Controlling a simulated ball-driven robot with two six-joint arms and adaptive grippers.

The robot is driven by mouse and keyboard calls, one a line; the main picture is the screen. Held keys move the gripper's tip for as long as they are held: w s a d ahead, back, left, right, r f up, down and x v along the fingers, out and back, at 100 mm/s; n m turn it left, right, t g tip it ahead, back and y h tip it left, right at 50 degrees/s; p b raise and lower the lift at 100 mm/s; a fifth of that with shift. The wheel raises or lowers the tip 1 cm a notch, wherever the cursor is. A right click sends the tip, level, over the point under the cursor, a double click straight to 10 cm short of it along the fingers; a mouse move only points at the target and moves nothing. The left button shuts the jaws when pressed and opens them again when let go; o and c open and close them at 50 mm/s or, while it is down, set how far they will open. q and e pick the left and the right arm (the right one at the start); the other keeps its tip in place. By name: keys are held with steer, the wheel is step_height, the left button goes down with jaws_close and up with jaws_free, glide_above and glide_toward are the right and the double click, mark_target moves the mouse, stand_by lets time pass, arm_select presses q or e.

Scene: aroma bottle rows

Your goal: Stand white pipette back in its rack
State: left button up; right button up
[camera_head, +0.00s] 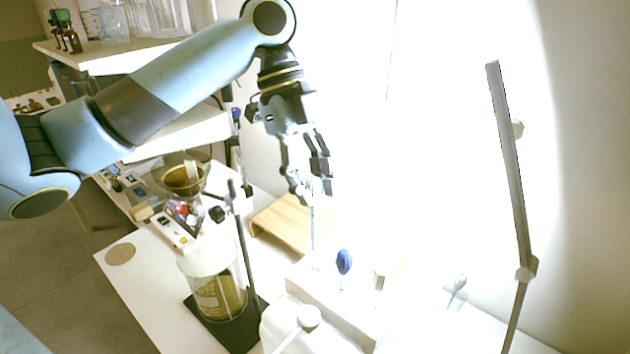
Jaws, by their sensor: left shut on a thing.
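My left gripper (312,187) is shut on the white pipette (313,228), upper centre of the head view. The pipette hangs about upright, its thin pale stem pointing down; its upper part is mostly hidden by the fingers. Below it stands a white rack (336,303), washed out by bright light. The stem's lower end overlaps the rack's back left part in the picture; I cannot tell whether it is in a hole or above it. A blue-bulbed pipette (344,262) stands in the rack to the right of the stem. My right gripper is not in view.
A small grey object (379,281) is at the rack's right. A wooden stand (283,228) lies behind left. A glass vessel (214,291) on a black-based stand is at left. A white round-knobbed object (308,317) is in front. A grey jointed pole (509,160) rises at right.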

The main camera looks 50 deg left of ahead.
arm_select(q)
steer(key=shift+f, duration=0.15)
steer(key=shift+s+f, duration=0.15)
steer(key=shift+f+b, duration=1.1)
steer(key=shift+f, duration=0.5)
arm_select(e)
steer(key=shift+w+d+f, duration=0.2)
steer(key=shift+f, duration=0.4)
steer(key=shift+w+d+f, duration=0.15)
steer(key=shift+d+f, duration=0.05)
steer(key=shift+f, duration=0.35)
arm_select(q)
steer(key=shift+f, duration=0.3)
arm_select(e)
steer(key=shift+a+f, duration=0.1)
arm_select(q)
steer(key=shift+f+b, duration=0.2)
steer(key=shift+b, duration=0.1)
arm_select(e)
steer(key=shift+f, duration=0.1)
arm_select(q)
steer(key=shift+f+b, duration=0.8)
steer(key=shift+f, duration=0.5)
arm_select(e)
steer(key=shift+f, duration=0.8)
